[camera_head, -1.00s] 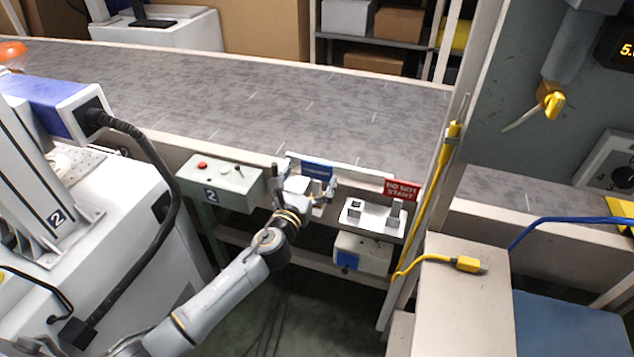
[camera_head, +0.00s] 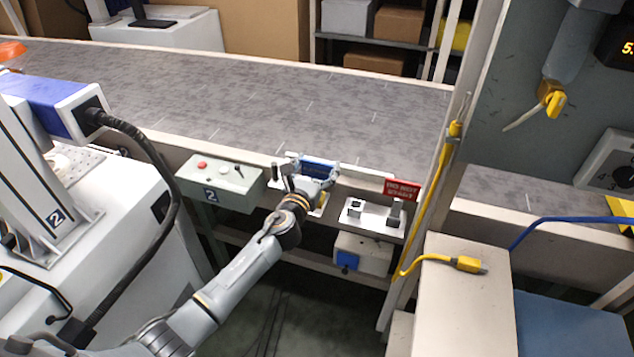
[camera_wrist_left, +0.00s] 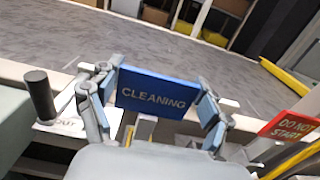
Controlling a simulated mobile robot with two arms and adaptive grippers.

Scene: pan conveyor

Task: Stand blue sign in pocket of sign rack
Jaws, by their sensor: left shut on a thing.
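The blue sign (camera_head: 318,168), lettered CLEANING, also shows in the left wrist view (camera_wrist_left: 155,92), upright and slightly tilted. My left gripper (camera_wrist_left: 157,103) is shut on it, with one finger at each side edge. In the head view the left gripper (camera_head: 312,176) is at the conveyor's front edge. A white plate with grey upright blocks (camera_head: 368,222), which looks like part of the sign rack, is to its right. The sign's lower edge is partly hidden by my gripper, so I cannot tell whether it touches anything. My right gripper is not in view.
A red DO NOT START sign (camera_head: 402,190) stands right of the gripper. A button box (camera_head: 218,188) is to the left, and a dark post (camera_wrist_left: 40,95) is close beside the left finger. A yellow-marked upright (camera_head: 447,160) is farther right. The conveyor belt (camera_head: 250,100) behind is clear.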

